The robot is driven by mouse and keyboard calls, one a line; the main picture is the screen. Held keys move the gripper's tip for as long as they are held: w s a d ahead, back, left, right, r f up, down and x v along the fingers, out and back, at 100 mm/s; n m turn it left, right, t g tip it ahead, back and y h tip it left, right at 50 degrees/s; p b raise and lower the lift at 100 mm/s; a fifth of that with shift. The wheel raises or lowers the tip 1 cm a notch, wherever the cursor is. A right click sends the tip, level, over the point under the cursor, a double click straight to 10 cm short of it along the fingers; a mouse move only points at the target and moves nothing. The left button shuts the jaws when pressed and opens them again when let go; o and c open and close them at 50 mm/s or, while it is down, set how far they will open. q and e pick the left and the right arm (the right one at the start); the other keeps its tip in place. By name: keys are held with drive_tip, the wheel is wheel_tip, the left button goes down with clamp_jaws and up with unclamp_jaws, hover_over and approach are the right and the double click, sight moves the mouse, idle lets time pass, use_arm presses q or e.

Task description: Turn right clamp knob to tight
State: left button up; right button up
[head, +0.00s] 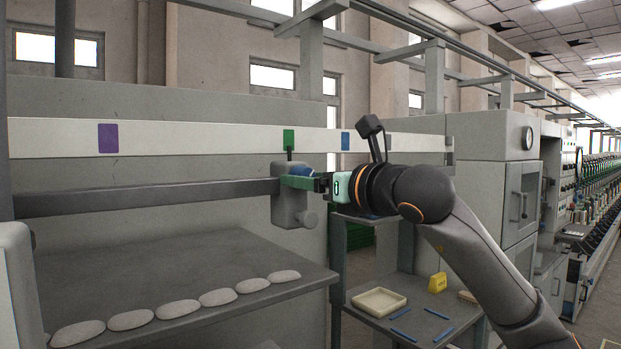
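The grey clamp block (284,196) sits on the right end of a dark horizontal bar (150,196). A round grey knob (308,219) sticks out low on its right side. A small blue part (301,171) shows at the top of the block, partly hidden by my gripper. My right gripper (298,182), with green fingers, comes in from the right and lies across the block's upper part, above the grey knob. The fingers overlap the block in this view, so I cannot tell whether they touch or hold anything. My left gripper is not in view.
A pale rail (220,137) behind carries purple (108,138), green (288,139) and blue (345,140) marks. Pale oval pieces (179,309) line the edge of a grey shelf (200,262). A lower table holds a cream tray (379,302), a yellow block (437,283) and blue sticks (402,335).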

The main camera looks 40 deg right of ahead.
clamp_jaws()
idle(0.4)
drive_tip(key=shift+n, duration=0.4)
drive_tip(key=n, duration=0.2)
drive_tip(key=shift+n, duration=0.4)
drive_tip(key=n+p, duration=0.1)
drive_tip(key=n, duration=0.3)
drive_tip(key=shift+d+r+n, duration=0.1)
drive_tip(key=shift+n, duration=0.2)
drive_tip(key=n, duration=0.3)
drive_tip(key=shift+n, duration=0.3)
drive_tip(key=shift+n+p, duration=0.4)
drive_tip(key=shift+n, duration=1.7)
